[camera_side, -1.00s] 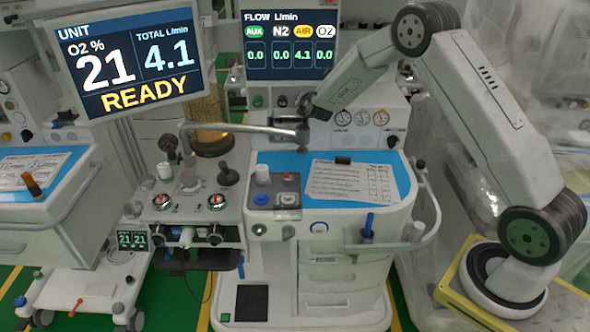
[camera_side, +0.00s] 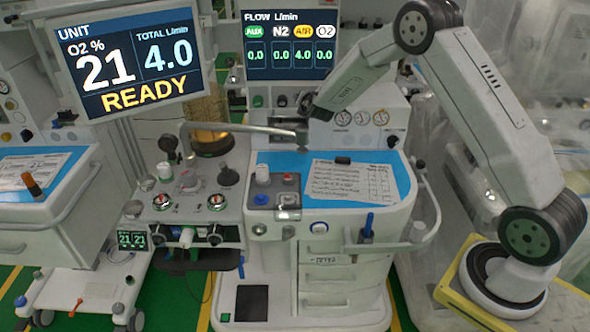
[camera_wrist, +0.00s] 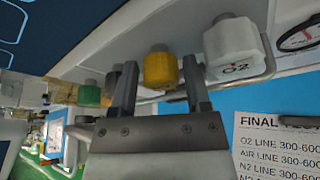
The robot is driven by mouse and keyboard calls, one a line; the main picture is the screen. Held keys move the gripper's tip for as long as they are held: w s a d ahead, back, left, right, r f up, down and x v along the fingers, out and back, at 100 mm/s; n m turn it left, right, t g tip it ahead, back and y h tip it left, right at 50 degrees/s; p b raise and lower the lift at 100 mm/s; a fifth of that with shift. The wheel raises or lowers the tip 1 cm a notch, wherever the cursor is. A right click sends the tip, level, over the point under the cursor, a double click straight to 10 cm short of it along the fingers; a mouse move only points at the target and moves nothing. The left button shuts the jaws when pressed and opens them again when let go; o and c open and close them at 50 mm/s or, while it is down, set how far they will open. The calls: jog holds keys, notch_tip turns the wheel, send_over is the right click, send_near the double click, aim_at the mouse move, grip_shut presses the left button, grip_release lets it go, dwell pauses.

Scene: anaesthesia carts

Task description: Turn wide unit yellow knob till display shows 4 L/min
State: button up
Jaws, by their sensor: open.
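The yellow knob (camera_wrist: 161,70) shows in the wrist view below the unit's overhanging edge. My gripper (camera_wrist: 159,76) is open, with one finger on each side of the knob; I cannot tell whether either finger touches it. In the side view, my gripper (camera_side: 306,104) is at the unit's front panel, and the yellow knob cannot be made out there. The flow display (camera_side: 289,45) reads 4.0 under the yellow AIR label and 0.0 in the other columns. The left screen (camera_side: 127,60) shows total 4.0 L/min, O2 21 % and READY.
In the wrist view, a white O2 knob (camera_wrist: 234,48) sits close right of the yellow one. A dark knob and a green knob (camera_wrist: 88,94) are to its left. A printed sheet (camera_side: 352,183) lies on the blue worktop. A metal boom (camera_side: 238,130) crosses in front.

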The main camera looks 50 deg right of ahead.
jog(key=v, duration=0.7)
jog(key=shift+s+r, duration=0.1)
dwell(0.5)
jog(key=s+a+f+m+g+y, duration=0.1)
jog(key=s+a+m+g, duration=0.1)
jog(key=s+m+g, duration=0.35)
jog(key=s+a+f+m+g, duration=0.2)
jog(key=s+m, duration=0.4)
jog(key=s, duration=0.4)
jog(key=s+a+f+m+g+y, duration=0.1)
jog(key=s+a+m+y, duration=0.6)
jog(key=s+a+m, duration=0.4)
jog(key=shift+s+a+g, duration=0.35)
jog(key=shift+s+a, duration=0.35)
jog(key=shift+s, duration=0.3)
jog(key=shift+m, duration=0.25)
jog(key=shift+r, duration=0.1)
dwell(1.0)
